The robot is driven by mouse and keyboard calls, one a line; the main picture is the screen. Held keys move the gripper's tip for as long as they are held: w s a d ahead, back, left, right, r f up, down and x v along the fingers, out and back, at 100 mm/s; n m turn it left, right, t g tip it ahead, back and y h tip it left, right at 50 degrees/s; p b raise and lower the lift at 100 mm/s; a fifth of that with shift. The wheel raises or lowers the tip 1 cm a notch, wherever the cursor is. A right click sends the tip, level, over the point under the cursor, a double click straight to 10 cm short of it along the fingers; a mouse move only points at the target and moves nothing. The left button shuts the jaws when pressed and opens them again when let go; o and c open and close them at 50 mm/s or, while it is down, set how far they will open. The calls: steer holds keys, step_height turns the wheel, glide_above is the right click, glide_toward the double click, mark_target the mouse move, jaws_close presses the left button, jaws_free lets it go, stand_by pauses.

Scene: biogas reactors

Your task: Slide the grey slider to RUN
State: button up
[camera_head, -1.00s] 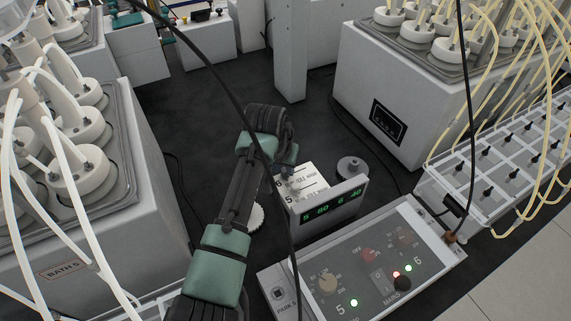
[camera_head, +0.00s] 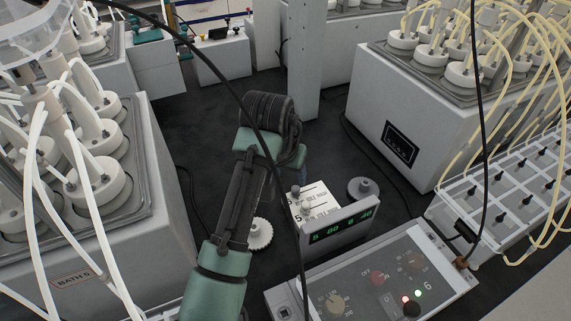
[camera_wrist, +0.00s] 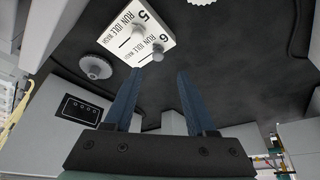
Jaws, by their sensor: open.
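A small white slider box (camera_head: 318,203) with a green-lit display front stands on the dark floor right of my arm. Its top has two slots marked RUN, IDLE and WASH, one labelled 5 and one 6. In the wrist view the box (camera_wrist: 138,36) is at the top, with a pale grey knob by row 5 (camera_wrist: 138,31) and another by row 6 (camera_wrist: 157,51). Which one is the task's grey slider, I cannot tell. My gripper (camera_wrist: 160,73) is open and empty, its blue fingers apart, with the box beyond the tips. In the head view my arm partly hides it.
A control panel (camera_head: 350,290) with knobs and lights stands in front of the box. A round grey knobbed disc (camera_head: 362,188) and a white toothed wheel (camera_head: 259,234) flank it. Large baths (camera_head: 75,240) stand left and right (camera_head: 400,110). A black cable (camera_head: 235,95) crosses the view.

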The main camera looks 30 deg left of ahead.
steer(key=shift+v, duration=2.35)
steer(key=w+d+r+m+t+p, duration=0.15)
steer(key=d+r+t, duration=0.3)
steer(key=r, duration=0.45)
steer(key=w+d+r+t, duration=0.3)
steer(key=d+r+t, duration=0.15)
steer(key=r, duration=0.35)
steer(key=w+d+r+m+t, duration=0.1)
steer(key=w+d+r+t, duration=0.15)
steer(key=d+r, duration=0.5)
steer(key=s+d+r+t, duration=0.2)
steer(key=s+r+t, duration=0.3)
steer(key=s+r, duration=0.5)
steer(key=s+d+r+n+t+p, duration=0.1)
steer(key=s+r+t, duration=0.5)
steer(key=s+r, duration=0.3)
step_height(320, 180, up, 5)
steer(key=shift+s+d+f+h, duration=0.15)
steer(key=shift+s+d+h, duration=0.15)
steer(key=shift+s+d, duration=0.1)
steer(key=shift+w+t, duration=0.1)
steer(key=shift+t, duration=0.15)
